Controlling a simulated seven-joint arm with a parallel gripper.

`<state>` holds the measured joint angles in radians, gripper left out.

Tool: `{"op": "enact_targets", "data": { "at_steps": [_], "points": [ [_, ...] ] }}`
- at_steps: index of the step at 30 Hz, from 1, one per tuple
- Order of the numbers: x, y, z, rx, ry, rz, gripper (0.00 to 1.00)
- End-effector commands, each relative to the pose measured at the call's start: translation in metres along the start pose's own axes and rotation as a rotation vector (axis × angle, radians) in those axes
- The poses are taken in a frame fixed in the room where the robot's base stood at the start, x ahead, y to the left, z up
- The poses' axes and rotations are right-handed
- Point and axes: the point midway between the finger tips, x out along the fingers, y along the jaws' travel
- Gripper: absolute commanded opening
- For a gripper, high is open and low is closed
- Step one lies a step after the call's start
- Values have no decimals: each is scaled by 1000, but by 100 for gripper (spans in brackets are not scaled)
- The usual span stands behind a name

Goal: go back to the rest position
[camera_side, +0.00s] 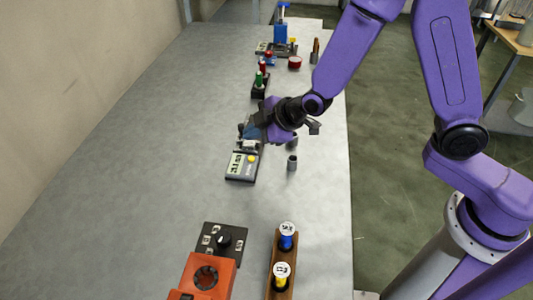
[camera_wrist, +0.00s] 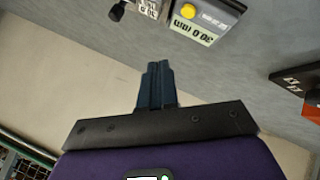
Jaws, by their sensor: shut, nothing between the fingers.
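My gripper (camera_wrist: 157,82) is shut and empty in the wrist view, its two dark fingers pressed together and pointing toward the bench. In the side view my gripper (camera_side: 246,127) hangs over the middle of the grey bench (camera_side: 150,130). It is just behind a small meter with a yellow button (camera_side: 241,165). The meter also shows at the top of the wrist view (camera_wrist: 207,18), apart from the fingers. My gripper hides part of what stands behind the meter.
A black knob box (camera_side: 221,241), an orange unit (camera_side: 208,277) and a wooden rack with blue and yellow vials (camera_side: 284,262) stand in front. A grey cylinder (camera_side: 292,162) is right of the meter. Farther back are a vial rack (camera_side: 260,85) and a blue device (camera_side: 281,34). The bench's left is clear.

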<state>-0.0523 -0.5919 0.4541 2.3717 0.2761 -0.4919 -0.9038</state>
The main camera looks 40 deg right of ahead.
Motion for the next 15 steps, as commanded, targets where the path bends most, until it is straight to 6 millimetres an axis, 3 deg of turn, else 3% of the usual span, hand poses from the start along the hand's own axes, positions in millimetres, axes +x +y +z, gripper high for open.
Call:
{"op": "enact_targets", "data": {
  "at_steps": [8, 15],
  "points": [
    [-14, -8, -2, 22, -1, -57, 0],
    [-68, -41, 5, 87, -53, -249, 0]
  ]
}}
